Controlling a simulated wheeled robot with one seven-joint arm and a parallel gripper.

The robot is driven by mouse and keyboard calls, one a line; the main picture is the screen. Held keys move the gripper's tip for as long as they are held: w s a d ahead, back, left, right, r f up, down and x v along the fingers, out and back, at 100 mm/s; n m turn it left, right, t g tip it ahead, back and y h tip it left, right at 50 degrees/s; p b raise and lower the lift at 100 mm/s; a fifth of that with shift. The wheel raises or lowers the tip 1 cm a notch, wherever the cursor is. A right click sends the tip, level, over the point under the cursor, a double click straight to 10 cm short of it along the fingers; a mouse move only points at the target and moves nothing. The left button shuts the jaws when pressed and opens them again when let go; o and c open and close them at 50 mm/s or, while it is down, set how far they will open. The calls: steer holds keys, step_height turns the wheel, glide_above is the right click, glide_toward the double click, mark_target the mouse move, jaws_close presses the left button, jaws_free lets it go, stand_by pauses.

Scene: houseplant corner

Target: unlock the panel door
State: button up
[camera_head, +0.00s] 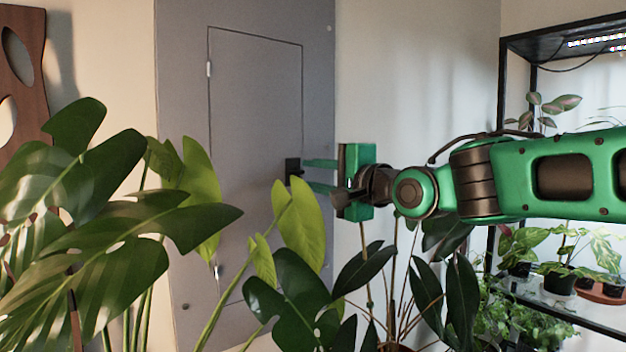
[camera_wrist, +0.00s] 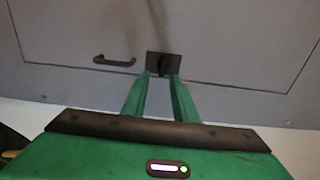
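The grey panel door (camera_head: 255,110) is a thin rectangular outline on a grey wall panel and looks closed. A dark lock plate with a small knob (camera_head: 292,170) sits at its right edge; it also shows in the wrist view (camera_wrist: 163,64). My green gripper (camera_head: 306,175) reaches in from the right with its two fingers apart, one above the other. In the wrist view, the fingertips (camera_wrist: 161,77) stand on either side of the knob, just in front of the plate. I cannot tell whether they touch it. A dark bar handle (camera_wrist: 114,61) is beside the lock.
Large leafy plants (camera_head: 90,220) fill the left foreground, and dark leaves (camera_head: 440,300) stand below my arm. A black shelf (camera_head: 505,120) with potted plants is on the right. A brown wooden panel (camera_head: 22,60) hangs at far left.

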steer(key=v, duration=0.9)
steer(key=shift+s+d, duration=0.15)
steer(key=shift+d, duration=0.15)
steer(key=shift+f, duration=0.1)
steer(key=s+d+f+n+g+h, duration=0.1)
steer(key=s+d+f+g+h, duration=0.2)
steer(key=d+f, duration=0.8)
steer(key=s+d+f+n+g+h, duration=0.1)
steer(key=d+f+g+h, duration=0.2)
steer(key=d+f+h, duration=0.6)
steer(key=s+d+f+n+g+y, duration=0.1)
steer(key=s+d+f+g, duration=0.3)
steer(key=s, duration=0.8)
steer(key=s+d+f+n+g+y, duration=0.1)
steer(key=s+d+f+n+g, duration=0.1)
steer(key=s+d+f+g, duration=0.3)
steer(key=s+d+f, duration=0.3)
steer(key=s+f, duration=0.4)
steer(key=shift+s+d+f, duration=0.2)
steer(key=shift+s+f, duration=0.05)
steer(key=shift+f, duration=0.05)
